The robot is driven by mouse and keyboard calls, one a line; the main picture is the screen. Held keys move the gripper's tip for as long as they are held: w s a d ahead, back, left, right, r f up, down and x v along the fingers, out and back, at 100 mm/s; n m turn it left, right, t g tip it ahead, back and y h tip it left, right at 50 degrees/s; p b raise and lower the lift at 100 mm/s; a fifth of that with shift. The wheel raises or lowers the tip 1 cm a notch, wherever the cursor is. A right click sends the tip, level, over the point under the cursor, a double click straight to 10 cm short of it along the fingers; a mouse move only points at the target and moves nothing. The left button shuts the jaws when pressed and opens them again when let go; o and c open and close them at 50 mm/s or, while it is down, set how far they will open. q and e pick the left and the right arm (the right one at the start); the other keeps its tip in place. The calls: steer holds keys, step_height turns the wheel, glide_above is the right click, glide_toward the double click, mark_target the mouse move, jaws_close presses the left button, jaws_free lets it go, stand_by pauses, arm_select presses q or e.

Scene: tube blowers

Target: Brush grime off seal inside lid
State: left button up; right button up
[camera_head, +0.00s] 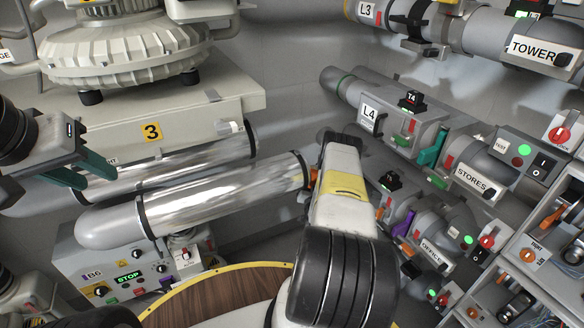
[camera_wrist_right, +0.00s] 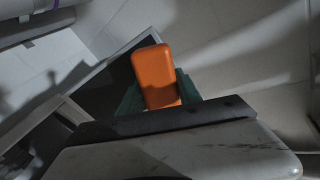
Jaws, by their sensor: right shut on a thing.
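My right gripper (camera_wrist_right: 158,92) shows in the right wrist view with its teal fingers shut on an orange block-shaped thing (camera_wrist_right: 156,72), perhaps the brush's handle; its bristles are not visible. In the head view my right arm covers most of that gripper, and only a small orange patch shows beside it. My left gripper (camera_head: 96,178) is at the left in the head view, its teal fingers apart and empty, in front of the silver pipes. I cannot make out the lid, its seal or any grime in either view.
Two shiny pipes (camera_head: 225,192) run below the blower (camera_head: 120,50) marked 3. A control box (camera_head: 125,268) and a round wooden top (camera_head: 215,300) lie below. The L4 (camera_head: 375,115), STORES (camera_head: 476,180) and OFFICE (camera_head: 432,250) stations crowd the right, beside a tool shelf (camera_head: 540,262).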

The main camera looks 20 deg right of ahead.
steer(key=shift+w+d, duration=0.1)
steer(key=shift+d, duration=0.05)
steer(key=shift+w+r, duration=0.15)
steer(key=shift+w, duration=0.1)
stand_by(1.3)
steer(key=v, duration=0.6)
stand_by(0.4)
steer(key=shift+s, duration=0.15)
steer(key=shift+v, duration=1.5)
